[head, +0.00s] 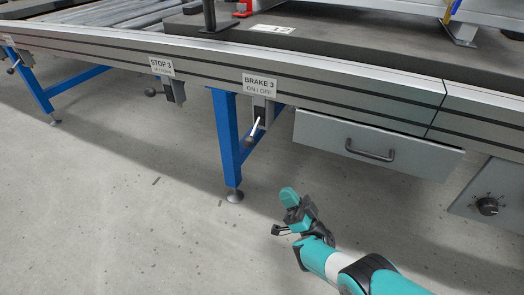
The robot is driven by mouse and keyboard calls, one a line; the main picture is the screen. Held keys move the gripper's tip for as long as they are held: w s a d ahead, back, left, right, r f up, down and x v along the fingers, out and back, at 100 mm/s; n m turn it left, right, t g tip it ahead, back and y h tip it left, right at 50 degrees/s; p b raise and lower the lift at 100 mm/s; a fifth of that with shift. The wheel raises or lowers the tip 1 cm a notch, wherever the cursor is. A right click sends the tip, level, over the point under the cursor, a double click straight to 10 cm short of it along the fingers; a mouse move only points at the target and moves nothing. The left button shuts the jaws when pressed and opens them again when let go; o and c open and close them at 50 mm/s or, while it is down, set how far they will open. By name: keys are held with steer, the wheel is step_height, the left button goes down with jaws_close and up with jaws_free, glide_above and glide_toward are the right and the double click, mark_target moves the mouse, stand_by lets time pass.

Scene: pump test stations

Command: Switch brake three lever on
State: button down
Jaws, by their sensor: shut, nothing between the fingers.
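The brake three lever (252,130) hangs under the conveyor's side rail, below a white label (260,86) reading "BRAKE 3 ON / OFF". Its pale handle slants down and to the left from a dark slotted bracket. My gripper (278,230) is in the lower middle of the head view, lower in the picture than the lever and slightly right of it. It is shut and empty, and apart from the lever. The fingers are small and dark here.
A "STOP 3" label (161,66) with a black-knobbed lever (152,92) is to the left. A blue leg (226,140) stands just left of the brake lever. A grey drawer (375,145) and a dial (487,206) are to the right. The floor below is clear.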

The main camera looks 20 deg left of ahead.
steer(key=shift+a+r, duration=0.1)
steer(key=shift+a, duration=0.15)
steer(key=b, duration=0.9)
glide_toward(253, 134)
steer(key=s+a+f, duration=0.1)
steer(key=a+f, duration=0.1)
steer(key=r+b, duration=0.1)
steer(key=a+r+b, duration=0.1)
steer(key=r, duration=0.1)
steer(key=a+r+b, duration=0.1)
steer(key=shift+w+a+r, duration=0.25)
steer(key=shift+r, duration=0.15)
steer(key=m+t+p, duration=0.1)
steer(key=m+t+h+p, duration=0.1)
steer(key=shift+s+r+m, duration=0.1)
steer(key=shift+r+m, duration=0.2)
steer(key=shift+r, duration=0.1)
